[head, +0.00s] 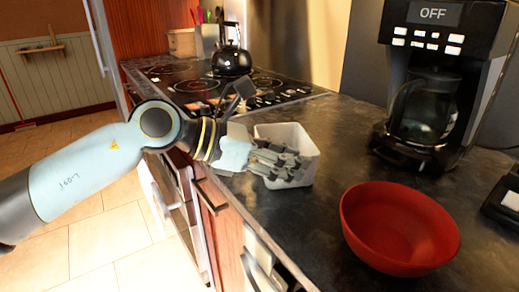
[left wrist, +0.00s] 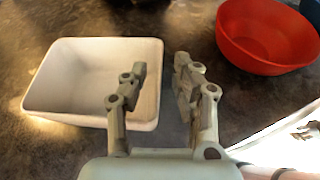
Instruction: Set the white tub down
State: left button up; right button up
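The white tub (head: 288,133) is upright and appears to rest on the dark countertop, near its front edge. It also shows in the left wrist view (left wrist: 88,52), empty inside. My left gripper (head: 285,168) is at the tub's near side. In the left wrist view its fingers (left wrist: 160,75) are apart, one over the inside of the tub and one outside, with the tub's right wall between them. A gap shows between the wall and the outer finger. Contact with the inner finger is unclear. My right gripper is in neither view.
A red bowl (head: 400,225) stands on the counter to the right of the tub. A black coffee maker (head: 440,85) is behind it. A kettle (head: 231,60) sits on the stovetop (head: 180,80) at the back. Bare counter (head: 345,150) lies between tub and coffee maker.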

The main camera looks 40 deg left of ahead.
pick_arm(q)
jog(key=p+v, duration=0.4)
jog(key=v, duration=0.7)
jog(key=shift+r, duration=0.1)
dwell(0.4)
